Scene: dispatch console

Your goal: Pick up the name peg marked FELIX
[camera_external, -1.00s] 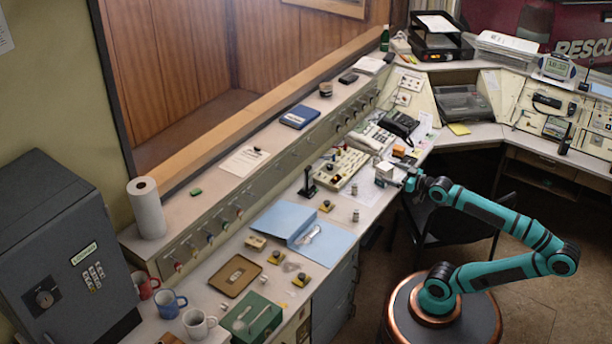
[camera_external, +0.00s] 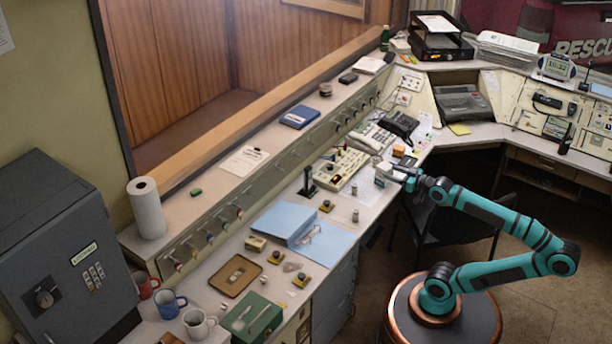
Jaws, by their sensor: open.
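My gripper (camera_external: 383,174) is at the end of the teal arm, low over the right edge of the desk, beside the cream board. It is open, and I see nothing held in it. Two small grey upright cylinders, perhaps name pegs, stand on the desk: one (camera_external: 354,189) left of my gripper and one (camera_external: 355,215) nearer the camera. No lettering is readable at this size, so I cannot tell which peg is marked FELIX. The desk just under my gripper is partly hidden by it.
A cream board (camera_external: 347,165) with small coloured parts lies left of my gripper. A black joystick (camera_external: 308,184) stands beside it. Telephones (camera_external: 400,124) are behind. A blue folder (camera_external: 335,246) lies nearer the camera. A dark chair (camera_external: 440,222) is below the arm.

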